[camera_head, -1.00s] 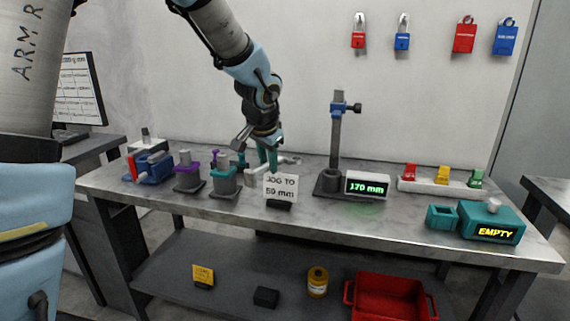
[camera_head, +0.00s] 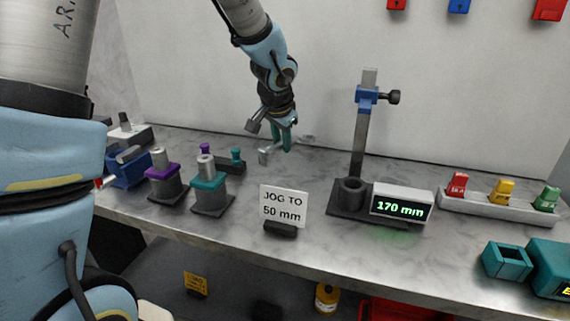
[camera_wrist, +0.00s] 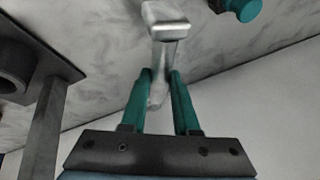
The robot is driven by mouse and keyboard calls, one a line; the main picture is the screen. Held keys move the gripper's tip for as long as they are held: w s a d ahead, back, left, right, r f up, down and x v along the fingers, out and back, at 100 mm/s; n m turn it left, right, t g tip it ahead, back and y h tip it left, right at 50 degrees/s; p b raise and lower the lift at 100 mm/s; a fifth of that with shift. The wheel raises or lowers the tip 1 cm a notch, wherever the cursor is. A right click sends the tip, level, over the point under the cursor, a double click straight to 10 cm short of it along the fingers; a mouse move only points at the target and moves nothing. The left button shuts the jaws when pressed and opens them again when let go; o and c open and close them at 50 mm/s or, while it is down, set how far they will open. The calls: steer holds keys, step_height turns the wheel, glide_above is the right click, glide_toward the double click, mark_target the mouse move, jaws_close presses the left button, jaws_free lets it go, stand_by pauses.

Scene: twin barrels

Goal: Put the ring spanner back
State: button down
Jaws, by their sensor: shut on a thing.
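The ring spanner (camera_head: 266,156) is a silver-grey metal bar, held between the teal fingers of my gripper (camera_head: 286,146) over the back middle of the bench. One end sticks out to the lower left of the fingers. In the wrist view the spanner (camera_wrist: 168,31) juts out past the tips of my gripper (camera_wrist: 158,78), which is shut on it. The fingers hide part of the spanner. I cannot tell whether it touches the bench top.
Barrels with purple (camera_head: 164,172) and teal (camera_head: 208,181) collars stand left of the sign (camera_head: 283,206) reading "JOG TO 50 mm". An upright stand (camera_head: 362,140) with a "170 mm" display (camera_head: 401,205) is to the right. A light rack (camera_head: 497,205) and teal box (camera_head: 507,261) stand farther right.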

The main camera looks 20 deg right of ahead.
steer(key=shift+f+b, duration=0.5)
steer(key=shift+f, duration=2.6)
steer(key=shift+f, duration=0.1)
steer(key=c, duration=0.7)
jaws_free()
steer(key=shift+o, duration=0.2)
steer(key=p+v, duration=0.1)
steer(key=v, duration=1.1)
